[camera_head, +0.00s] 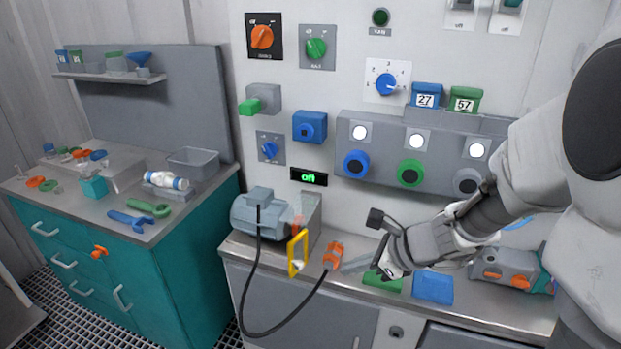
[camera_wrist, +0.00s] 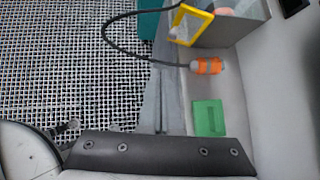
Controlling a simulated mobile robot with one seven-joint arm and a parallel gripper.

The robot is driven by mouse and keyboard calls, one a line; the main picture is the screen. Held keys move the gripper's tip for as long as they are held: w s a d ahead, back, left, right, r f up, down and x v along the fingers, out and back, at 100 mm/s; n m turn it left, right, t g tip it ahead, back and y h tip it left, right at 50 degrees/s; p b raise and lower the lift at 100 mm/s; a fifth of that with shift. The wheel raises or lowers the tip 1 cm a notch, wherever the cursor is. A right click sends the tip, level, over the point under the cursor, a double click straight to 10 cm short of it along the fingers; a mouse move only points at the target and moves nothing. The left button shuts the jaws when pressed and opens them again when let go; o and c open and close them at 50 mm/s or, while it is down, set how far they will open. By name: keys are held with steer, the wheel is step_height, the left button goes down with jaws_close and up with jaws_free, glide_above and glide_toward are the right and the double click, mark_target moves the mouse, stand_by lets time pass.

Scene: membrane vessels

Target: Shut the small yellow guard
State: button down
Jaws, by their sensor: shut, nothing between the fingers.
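The small yellow guard (camera_head: 298,254) is a yellow rectangular frame standing upright at the front of a grey housing beside the grey motor (camera_head: 260,212). It appears swung out from the housing, at an angle to it. In the wrist view the yellow guard (camera_wrist: 190,24) is at the top, right of centre. My gripper (camera_head: 345,263) is shut and empty, pointing left above the bench's front part, to the right of the guard and apart from it.
An orange connector (camera_head: 333,255) on a black cable lies between the guard and my gripper; it also shows in the wrist view (camera_wrist: 207,66). Green (camera_head: 383,281) and blue (camera_head: 432,287) blocks sit on the bench (camera_head: 480,315). Open floor lies in front.

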step_height(320, 180, down, 2)
steer(key=w+m, duration=0.1)
steer(key=m, duration=0.1)
steer(key=b, duration=0.3)
glide_toward(302, 257)
steer(key=a+f, duration=0.1)
steer(key=s+a+f, duration=0.2)
steer(key=f, duration=0.1)
steer(key=shift+s+a, duration=0.2)
steer(key=shift+s, duration=0.05)
steer(key=shift+a+m+t+b, duration=0.15)
steer(key=shift+m+t+b, duration=0.15)
